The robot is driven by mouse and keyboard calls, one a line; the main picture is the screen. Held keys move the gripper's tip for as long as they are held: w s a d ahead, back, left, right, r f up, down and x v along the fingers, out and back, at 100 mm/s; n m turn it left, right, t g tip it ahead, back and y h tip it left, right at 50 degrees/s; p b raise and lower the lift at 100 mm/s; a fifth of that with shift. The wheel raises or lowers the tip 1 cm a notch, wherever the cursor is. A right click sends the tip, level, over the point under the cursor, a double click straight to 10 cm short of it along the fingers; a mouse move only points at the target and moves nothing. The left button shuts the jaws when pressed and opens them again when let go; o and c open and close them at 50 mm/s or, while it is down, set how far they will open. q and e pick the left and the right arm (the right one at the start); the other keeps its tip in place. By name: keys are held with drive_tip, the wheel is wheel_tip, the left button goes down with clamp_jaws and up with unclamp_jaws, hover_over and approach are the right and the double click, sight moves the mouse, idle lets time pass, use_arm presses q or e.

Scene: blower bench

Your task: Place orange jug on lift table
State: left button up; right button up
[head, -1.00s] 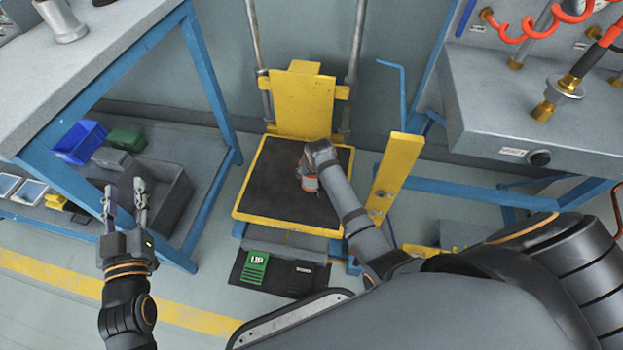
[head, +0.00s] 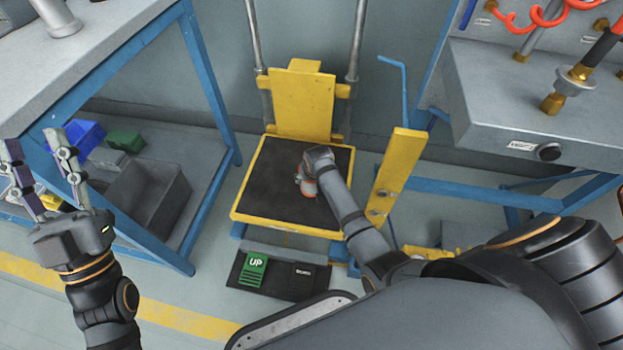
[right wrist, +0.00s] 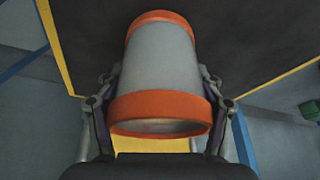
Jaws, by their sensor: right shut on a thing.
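The orange jug (right wrist: 160,75) is grey with orange bands at both ends, and it fills the middle of the right wrist view. My right gripper (right wrist: 158,100) is shut on it, with one finger on each side. In the head view a small orange part of the jug (head: 309,190) shows below my right wrist, over the lift table (head: 262,185), which has a black top with a yellow rim. Whether the jug touches the top I cannot tell. My left gripper (head: 42,170) is open and empty at the left, in front of the blue-legged bench.
A green UP pedal (head: 254,270) and a dark pedal (head: 301,277) lie on the floor before the lift table. A yellow post (head: 396,175) stands at its right. Grey bench (head: 90,60) is left, a grey cabinet (head: 530,95) right. Much of the black top is clear.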

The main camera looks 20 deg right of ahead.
drive_tip(key=shift+f, duration=0.1)
drive_tip(key=o, duration=1.3)
use_arm(q)
drive_tip(key=shift+r, duration=0.1)
use_arm(e)
drive_tip(key=p+v, duration=0.1)
drive_tip(key=v, duration=0.2)
drive_tip(key=shift+p, duration=0.35)
use_arm(q)
drive_tip(key=w+f+n+g+y+p, duration=0.15)
drive_tip(key=f+g, duration=0.45)
drive_tip(key=f, duration=0.6)
drive_tip(key=w+f+g, duration=0.3)
drive_tip(key=f+g, duration=0.3)
drive_tip(key=f, duration=0.6)
drive_tip(key=s+d+f+g+p, duration=0.1)
drive_tip(key=s+f+g+p, duration=0.2)
drive_tip(key=s+f+g, duration=0.7)
drive_tip(key=s+f, duration=0.6)
drive_tip(key=f, duration=0.1)
drive_tip(key=shift+f+g, duration=0.15)
drive_tip(key=shift+g, duration=0.25)
use_arm(e)
drive_tip(key=v, duration=0.9)
